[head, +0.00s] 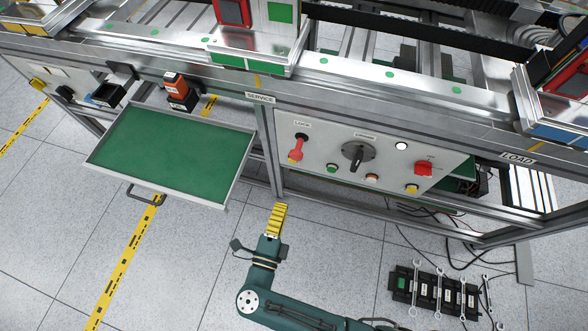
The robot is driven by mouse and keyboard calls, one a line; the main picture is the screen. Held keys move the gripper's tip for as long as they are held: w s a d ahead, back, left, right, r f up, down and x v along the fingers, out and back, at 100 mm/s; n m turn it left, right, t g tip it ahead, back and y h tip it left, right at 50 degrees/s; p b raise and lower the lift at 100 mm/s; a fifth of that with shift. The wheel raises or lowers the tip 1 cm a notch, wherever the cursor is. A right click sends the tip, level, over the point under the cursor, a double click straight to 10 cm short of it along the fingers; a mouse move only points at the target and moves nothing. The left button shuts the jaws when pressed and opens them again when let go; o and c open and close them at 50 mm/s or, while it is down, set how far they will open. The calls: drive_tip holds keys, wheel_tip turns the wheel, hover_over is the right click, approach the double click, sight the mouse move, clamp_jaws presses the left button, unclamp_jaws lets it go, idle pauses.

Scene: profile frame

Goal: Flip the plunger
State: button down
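A red lever with a dark round tip (296,148) is on the light grey control panel (325,130), under a label that seems to read LOCK. It slants, its wide red end low and its dark tip up and to the right. It looks like the plunger, though no label says so. My gripper (279,211), with yellow ridged fingers, is in front of and below the panel, apart from the lever. The fingers overlap in this view, so whether they are open cannot be told. Nothing held is visible.
A black rotary knob (357,154), a red switch (424,168) and several push buttons share the panel. A green-floored tray (236,180) juts out to the left. A frame post (269,150) stands left of the panel. A tool rack (431,294) lies on the floor at right.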

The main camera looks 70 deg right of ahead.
sight(298, 159)
drive_tip(key=shift+s+f, duration=0.15)
drive_tip(key=d+b, duration=0.2)
drive_tip(key=d, duration=0.4)
drive_tip(key=d+b, duration=0.3)
drive_tip(key=d, duration=0.4)
drive_tip(key=shift+w+d+f, duration=0.15)
drive_tip(key=shift+w, duration=0.05)
drive_tip(key=shift+d, duration=0.4)
drive_tip(key=shift+r, duration=0.2)
